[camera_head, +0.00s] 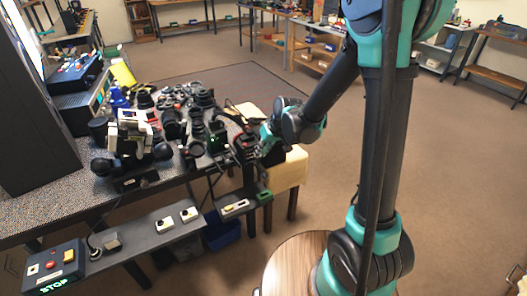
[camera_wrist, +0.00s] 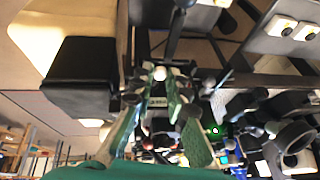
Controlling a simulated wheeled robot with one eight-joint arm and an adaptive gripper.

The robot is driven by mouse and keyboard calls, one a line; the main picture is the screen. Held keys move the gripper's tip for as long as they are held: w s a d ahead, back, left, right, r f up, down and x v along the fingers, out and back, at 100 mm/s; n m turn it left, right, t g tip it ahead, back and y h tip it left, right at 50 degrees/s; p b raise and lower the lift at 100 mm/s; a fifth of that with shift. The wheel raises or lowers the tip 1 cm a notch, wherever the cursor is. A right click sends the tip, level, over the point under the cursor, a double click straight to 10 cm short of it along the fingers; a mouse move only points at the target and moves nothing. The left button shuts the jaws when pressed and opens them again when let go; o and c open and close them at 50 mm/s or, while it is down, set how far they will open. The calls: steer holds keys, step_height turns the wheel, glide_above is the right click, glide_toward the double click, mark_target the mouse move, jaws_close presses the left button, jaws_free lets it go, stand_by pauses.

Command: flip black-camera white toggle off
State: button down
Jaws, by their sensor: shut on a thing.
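My gripper (camera_wrist: 160,74) reaches over the right end of the crowded table, beside a dark camera body; it also shows in the head view (camera_head: 252,146). In the wrist view its two green fingers come close together at the tips, with a small white knob, seemingly the white toggle (camera_wrist: 159,73), between them. The black camera (camera_wrist: 158,101) shows partly between the fingers, with pale lettering on it. The fingers hide much of it, and I cannot tell which way the toggle is set.
Several lenses and camera parts (camera_head: 202,100) crowd the table close to my gripper. A cream padded stool (camera_head: 291,170) stands at the table's right end. A shelf with switches (camera_head: 150,232) and a STOP box (camera_head: 52,268) runs along the front. Open floor lies to the right.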

steer(key=shift+s+a+m+t, duration=0.15)
steer(key=shift+a+m+t, duration=0.15)
steer(key=shift+m, duration=0.7)
steer(key=shift+h, duration=0.3)
steer(key=c, duration=1.5)
jaws_free()
steer(key=shift+v, duration=6)
